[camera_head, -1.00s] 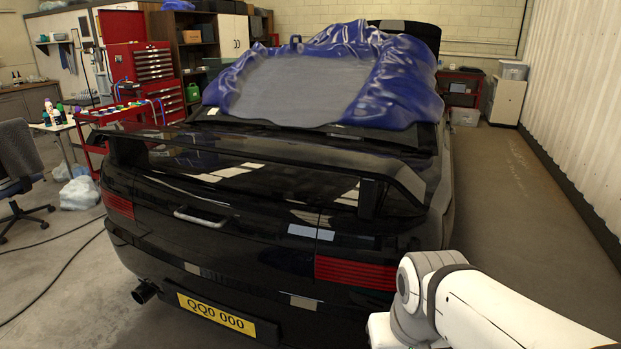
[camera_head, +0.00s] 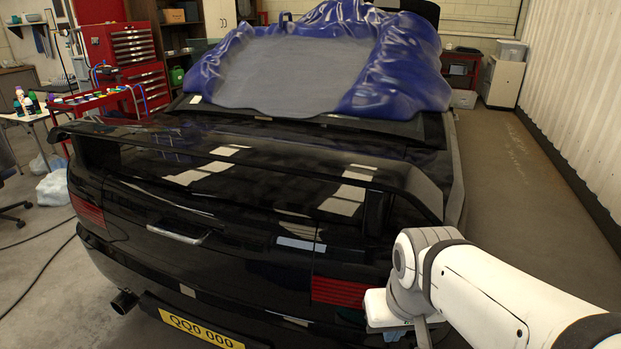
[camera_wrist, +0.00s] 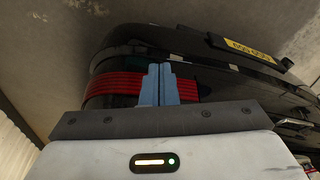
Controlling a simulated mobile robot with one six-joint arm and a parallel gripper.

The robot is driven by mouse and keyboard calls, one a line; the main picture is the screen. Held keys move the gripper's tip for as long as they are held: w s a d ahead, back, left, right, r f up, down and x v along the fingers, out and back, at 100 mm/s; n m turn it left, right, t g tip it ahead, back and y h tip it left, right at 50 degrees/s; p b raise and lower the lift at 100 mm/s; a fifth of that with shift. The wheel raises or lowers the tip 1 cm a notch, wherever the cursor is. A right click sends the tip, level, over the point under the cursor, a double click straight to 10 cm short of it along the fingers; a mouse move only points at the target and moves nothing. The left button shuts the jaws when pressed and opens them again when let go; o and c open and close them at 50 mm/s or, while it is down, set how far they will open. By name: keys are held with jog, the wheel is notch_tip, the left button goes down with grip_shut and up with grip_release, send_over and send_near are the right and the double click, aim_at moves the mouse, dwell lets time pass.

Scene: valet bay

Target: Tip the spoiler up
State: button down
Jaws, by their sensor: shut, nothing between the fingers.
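The black spoiler (camera_head: 275,160) spans the rear of the black car (camera_head: 240,255) in the head view, raised on end supports above the boot lid. A silver handle (camera_head: 177,234) sits on the car's rear, left of centre. My gripper shows in the wrist view as two blue fingers (camera_wrist: 160,85), shut together with nothing between them. They stand in front of a red tail light (camera_wrist: 120,86). In the head view my wrist is near the right tail light (camera_head: 338,291), below the spoiler's right end. The fingers are mostly hidden there. Whether they touch the car I cannot tell.
A blue cover (camera_head: 395,75) lies over the car's roof and rear window. A red tool chest (camera_head: 137,55) and a red cart (camera_head: 100,100) stand at the left. Open floor (camera_head: 520,190) runs between the car and the white wall at the right.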

jog(key=shift+d, duration=0.1)
jog(key=w+d+f+n+g+h+b, duration=0.2)
jog(key=d+f+n+h+b, duration=0.25)
jog(key=d+n+h, duration=0.2)
jog(key=w+n+t+h+b, duration=0.3)
jog(key=w+n+t+h, duration=0.15)
jog(key=w+n, duration=0.4)
jog(key=w+a+r+n+t+y+b, duration=0.1)
jog(key=w+a+n+t+b, duration=0.1)
jog(key=w+a+n+t, duration=0.4)
jog(key=w+a+r+n+t+y+b, duration=0.1)
jog(key=w+a+n+t, duration=0.5)
jog(key=a, duration=0.7)
jog(key=r+n+t+b, duration=0.1)
jog(key=n+t, duration=0.1)
jog(key=n, duration=0.2)
jog(key=shift+w+r+y, duration=0.15)
jog(key=shift+w+y, duration=0.1)
jog(key=shift+y, duration=0.15)
jog(key=shift+w, duration=0.1)
